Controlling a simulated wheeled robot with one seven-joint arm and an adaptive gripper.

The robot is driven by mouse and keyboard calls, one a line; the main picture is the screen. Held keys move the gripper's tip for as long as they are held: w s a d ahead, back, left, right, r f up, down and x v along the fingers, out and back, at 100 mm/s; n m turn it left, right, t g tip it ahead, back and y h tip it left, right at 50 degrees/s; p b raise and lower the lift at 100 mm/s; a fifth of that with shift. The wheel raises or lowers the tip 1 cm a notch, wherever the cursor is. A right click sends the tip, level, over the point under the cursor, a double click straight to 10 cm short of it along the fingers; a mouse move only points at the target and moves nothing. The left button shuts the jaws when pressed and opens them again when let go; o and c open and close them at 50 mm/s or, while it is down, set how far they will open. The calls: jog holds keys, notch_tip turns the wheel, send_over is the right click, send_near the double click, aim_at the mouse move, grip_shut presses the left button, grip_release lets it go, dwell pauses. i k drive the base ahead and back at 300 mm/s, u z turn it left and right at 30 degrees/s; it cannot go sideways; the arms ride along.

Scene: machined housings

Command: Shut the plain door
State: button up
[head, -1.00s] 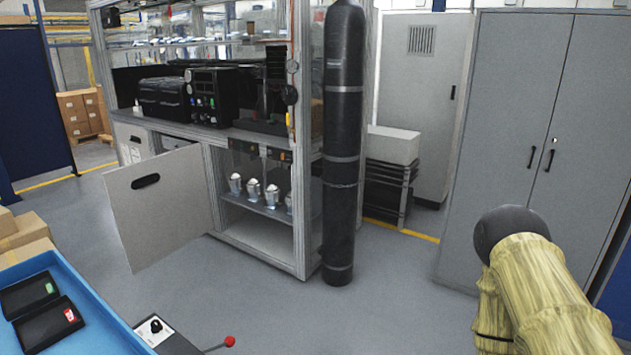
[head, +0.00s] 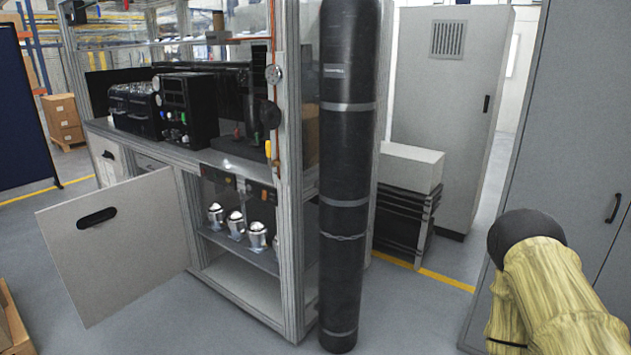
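The plain door (head: 125,240) is a light grey panel with a dark oval hand slot (head: 96,218). It stands open, swung out to the left from the lower cabinet of the metal-framed workstation (head: 290,200). The cabinet opening shows a shelf with several shiny metal parts (head: 236,222) and an empty lower space. My arm shows at the lower right, in a pale yellow patterned cover with a dark rounded joint, well away from the door. My gripper is not in view.
A tall black cylinder (head: 345,170) stands at the workstation's right front corner. A grey cabinet (head: 575,180) is at the right, near my arm. Dark stacked crates (head: 403,222) stand behind the cylinder. The grey floor in front of the door looks clear, with a cardboard box (head: 12,325) at the lower left.

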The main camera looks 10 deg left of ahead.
aim_at(109, 247)
jog(key=i, duration=0.7)
jog(key=u, duration=1.65)
jog(key=i, duration=1.7)
jog(key=u, duration=0.55)
jog(key=i, duration=0.75)
jog(key=z, duration=0.05)
